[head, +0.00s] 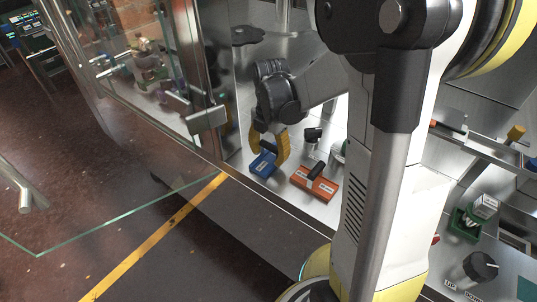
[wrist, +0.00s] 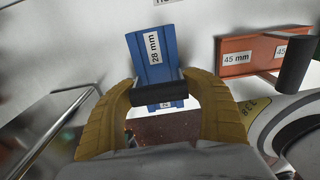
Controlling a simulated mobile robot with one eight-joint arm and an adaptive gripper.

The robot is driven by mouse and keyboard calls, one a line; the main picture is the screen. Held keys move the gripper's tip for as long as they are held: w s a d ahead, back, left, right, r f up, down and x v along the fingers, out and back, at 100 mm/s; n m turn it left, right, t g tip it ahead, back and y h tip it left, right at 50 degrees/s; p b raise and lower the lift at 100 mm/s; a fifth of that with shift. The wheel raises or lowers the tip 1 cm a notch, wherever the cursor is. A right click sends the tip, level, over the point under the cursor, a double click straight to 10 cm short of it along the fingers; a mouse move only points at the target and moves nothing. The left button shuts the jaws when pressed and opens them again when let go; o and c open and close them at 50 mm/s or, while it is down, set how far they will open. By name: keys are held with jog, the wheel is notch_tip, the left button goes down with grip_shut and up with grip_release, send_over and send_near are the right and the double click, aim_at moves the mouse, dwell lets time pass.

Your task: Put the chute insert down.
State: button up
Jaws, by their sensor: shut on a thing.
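The blue chute insert (head: 262,164) has a black bar handle and a white label that reads 28 mm in the wrist view (wrist: 152,58). My gripper (head: 268,146) has its yellow fingers closed around the black handle; they also show in the wrist view (wrist: 160,95), one on each side of it. The insert hangs in the fingers near the front edge of the metal deck. I cannot tell whether its underside touches the deck. An orange insert (head: 307,186) labelled 45 mm, also with a black handle, lies to its right, apart from my gripper; it also shows in the wrist view (wrist: 232,46).
A glass door (head: 130,215) stands open at the left, with a glass-sided cabinet (head: 150,70) behind. A small black-topped object (head: 312,135) stands behind the orange insert. A green bin (head: 466,224) and black knob (head: 481,266) sit at the lower right.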

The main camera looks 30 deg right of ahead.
aim_at(269, 146)
jog(key=o, duration=1.4)
jog(key=shift+f, duration=0.1)
jog(key=r+p, duration=0.3)
jog(key=r, duration=0.8)
jog(key=shift+d+r, duration=0.1)
jog(key=shift+d, duration=0.1)
jog(key=shift+r+p, duration=0.35)
jog(key=shift+a+r, duration=0.15)
jog(key=shift+r, duration=0.2)
jog(key=shift+s+a+r+m+t, duration=0.45)
jog(key=shift+s+a+m+t, duration=1.15)
jog(key=shift+m, duration=2.05)
jog(key=shift+s+a+r+m+t, duration=0.5)
jog(key=shift+s+a+m+t, duration=0.35)
jog(key=shift+s+a+m, duration=1.75)
jog(key=shift+s+a+r+m+t, duration=0.45)
jog(key=shift+s+a+m+t, duration=1.3)
jog(key=shift+m, duration=3)
